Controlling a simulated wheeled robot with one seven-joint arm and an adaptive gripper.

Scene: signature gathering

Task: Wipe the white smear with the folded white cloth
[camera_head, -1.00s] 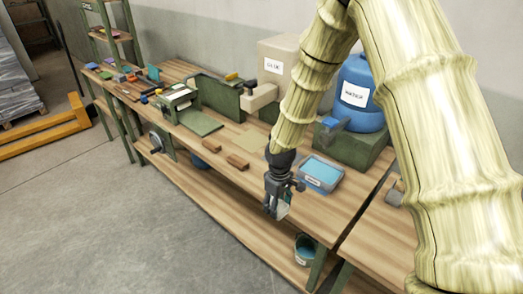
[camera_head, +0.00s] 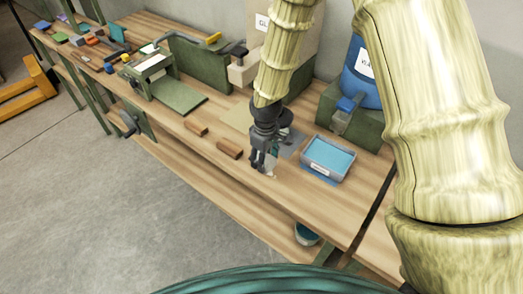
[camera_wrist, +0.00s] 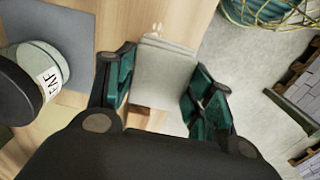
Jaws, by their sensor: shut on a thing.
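My gripper (camera_head: 263,163) is shut on the folded white cloth (camera_head: 271,170), low over the front part of the wooden bench. In the wrist view, the pale cloth (camera_wrist: 163,72) sits between the two green-padded fingers. I cannot tell whether the cloth touches the bench top. A faint whitish mark (camera_wrist: 158,32) shows on the wood just beyond the cloth's edge in the wrist view; it may be the smear. In the head view I cannot make out the smear.
A blue-filled tray (camera_head: 328,159) stands right of my gripper. A labelled, dark-topped container (camera_wrist: 40,75) stands on a grey mat (camera_wrist: 72,92) in the wrist view. The bench's front edge is close by.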

